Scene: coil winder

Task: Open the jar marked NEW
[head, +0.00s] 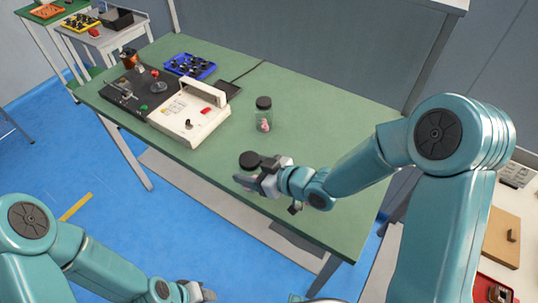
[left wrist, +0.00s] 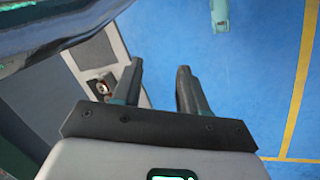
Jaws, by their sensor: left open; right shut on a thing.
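Two jars with black lids are on the green table in the head view. The farther clear jar (head: 263,117) stands upright, its lid on, with something pink inside. The nearer jar (head: 249,160) shows mainly its black lid; its body is mostly hidden by my right gripper (head: 248,181), which is shut on it near the table's front edge. No NEW marking is readable on either jar. My left gripper (head: 203,292) is low, off the table's front side, well away from the jars. In the left wrist view its two fingers (left wrist: 158,78) are apart with nothing between them.
A white and black winding machine (head: 190,118) stands left of the jars on the green table (head: 325,125). A blue tray (head: 190,66) of small parts is behind it. The table's right part is clear behind my right arm. Blue floor lies in front.

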